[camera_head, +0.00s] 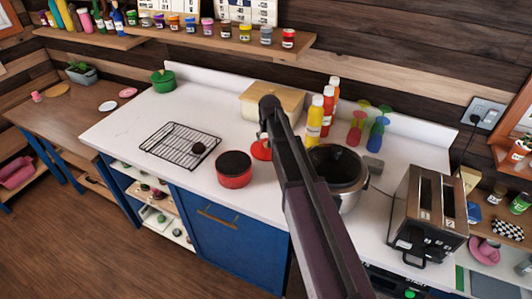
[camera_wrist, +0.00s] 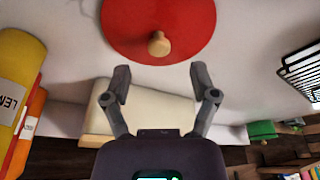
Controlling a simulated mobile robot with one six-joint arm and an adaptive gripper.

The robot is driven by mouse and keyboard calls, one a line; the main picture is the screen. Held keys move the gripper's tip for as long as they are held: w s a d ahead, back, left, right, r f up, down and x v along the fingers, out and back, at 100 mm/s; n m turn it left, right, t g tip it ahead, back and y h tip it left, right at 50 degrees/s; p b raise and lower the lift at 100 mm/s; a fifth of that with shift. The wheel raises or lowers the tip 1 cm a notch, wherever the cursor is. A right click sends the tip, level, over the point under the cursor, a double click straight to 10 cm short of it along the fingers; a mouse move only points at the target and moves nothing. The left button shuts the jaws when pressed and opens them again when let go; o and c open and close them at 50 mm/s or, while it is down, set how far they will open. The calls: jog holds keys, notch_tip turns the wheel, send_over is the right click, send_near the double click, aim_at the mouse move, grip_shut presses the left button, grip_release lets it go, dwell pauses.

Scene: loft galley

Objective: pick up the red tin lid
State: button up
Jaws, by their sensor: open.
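The red tin lid (camera_wrist: 158,18) is a red disc with a pale wooden knob, at the top of the wrist view. In the head view a small part of the red lid (camera_head: 261,150) shows on the white counter, the rest hidden by my arm. My gripper (camera_wrist: 160,80) is open and empty, its two fingers spread just below the lid in the wrist view. The knob is near the gap between the fingertips but not between them. The gripper is hidden in the head view.
A red tin (camera_head: 235,181) with a dark top stands left of the lid. A metal pot (camera_head: 350,193) stands close on the right, with sauce bottles (camera_head: 315,122) and a cream box (camera_head: 289,98) behind. A black wire rack (camera_head: 165,150) lies further left. A toaster (camera_head: 430,205) is at right.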

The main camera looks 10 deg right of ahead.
aim_at(259, 151)
jog(key=shift+f, duration=0.15)
dwell(0.3)
jog(key=shift+b+x, duration=2.5)
jog(key=shift+x, duration=0.05)
jog(key=shift+w, duration=0.2)
grip_shut()
